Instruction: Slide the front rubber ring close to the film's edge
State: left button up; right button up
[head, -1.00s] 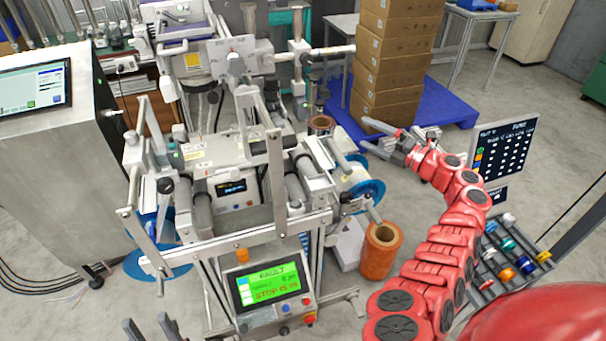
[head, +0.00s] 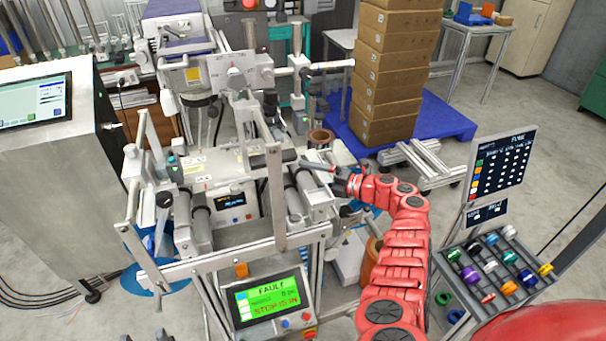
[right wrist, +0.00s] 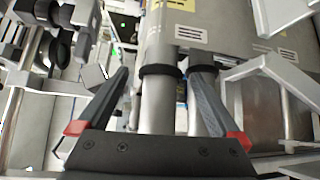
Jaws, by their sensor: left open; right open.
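Two black rubber rings show in the right wrist view. One ring (right wrist: 161,70) sits around a silver shaft between the fingers of my right gripper (right wrist: 158,75). The other ring (right wrist: 201,69) is just to the right, partly behind the right finger. My right gripper is open, with a finger on each side of the shaft; contact is unclear. In the head view my right gripper (head: 318,174) is at the right side of the machine's rollers. My left gripper (head: 145,337) is open at the bottom edge, only its tips showing. I cannot make out the film's edge.
The machine frame (head: 250,245) and its metal arms crowd the gripper. A control screen (head: 268,297) reads FAULT. Stacked boxes (head: 390,80) stand on a blue pallet (head: 440,125). An orange roll (head: 374,262) is partly hidden by my arm.

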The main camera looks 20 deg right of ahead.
jog(key=shift+x, duration=1.35)
grip_shut()
